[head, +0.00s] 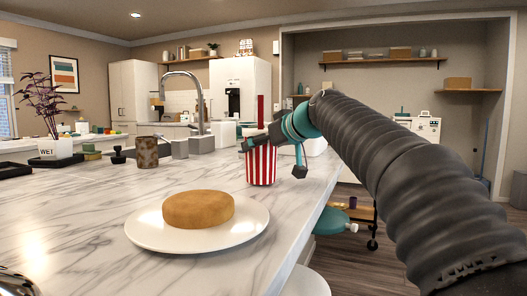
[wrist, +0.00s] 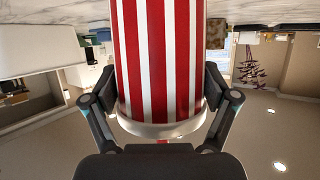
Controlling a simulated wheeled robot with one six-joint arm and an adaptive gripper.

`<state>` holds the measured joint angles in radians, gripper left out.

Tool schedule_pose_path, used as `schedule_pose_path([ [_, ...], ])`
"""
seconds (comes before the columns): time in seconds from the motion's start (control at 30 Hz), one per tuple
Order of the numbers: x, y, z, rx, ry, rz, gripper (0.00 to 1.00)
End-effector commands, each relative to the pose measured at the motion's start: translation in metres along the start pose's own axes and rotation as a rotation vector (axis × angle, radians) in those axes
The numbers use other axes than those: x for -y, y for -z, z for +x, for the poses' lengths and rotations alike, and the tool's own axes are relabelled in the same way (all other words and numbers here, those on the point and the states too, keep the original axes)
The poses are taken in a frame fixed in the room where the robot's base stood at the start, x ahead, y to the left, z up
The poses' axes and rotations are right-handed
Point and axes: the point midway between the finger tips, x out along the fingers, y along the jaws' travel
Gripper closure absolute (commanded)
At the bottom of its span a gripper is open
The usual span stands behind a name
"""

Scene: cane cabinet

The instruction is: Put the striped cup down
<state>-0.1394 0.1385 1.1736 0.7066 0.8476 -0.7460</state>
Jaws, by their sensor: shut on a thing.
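The striped cup (head: 262,166) is red and white and stands upright at the marble counter, near its right edge. It also fills the middle of the wrist view (wrist: 160,60), which shows the room upside down. My gripper (head: 246,146) is shut on the cup near its rim, with one finger on each side of it in the wrist view. The cup's base looks at or very near the counter top (head: 95,215); I cannot tell whether it touches. A red upright strip (head: 260,110) shows above the cup's rim.
A white plate (head: 150,238) with a round tan cake (head: 198,209) lies in front of the cup. A brown mug (head: 147,153) stands farther back left, near the faucet (head: 199,100). The counter's right edge (head: 318,205) is close.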

Motion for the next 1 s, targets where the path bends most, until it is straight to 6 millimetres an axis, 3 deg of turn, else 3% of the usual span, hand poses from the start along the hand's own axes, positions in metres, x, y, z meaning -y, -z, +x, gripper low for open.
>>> schedule_pose_path([
  [0.43, -0.0003, -0.0086, 0.0034, -0.001, -0.001, -0.001, 0.55],
  [0.47, -0.0003, -0.0081, 0.0032, 0.000, -0.001, -0.001, 0.10],
  [0.5, -0.0003, -0.0076, 0.0030, 0.000, -0.001, -0.001, 0.00],
  [1.0, -0.0010, -0.0055, -0.0054, -0.002, -0.002, -0.001, 0.00],
])
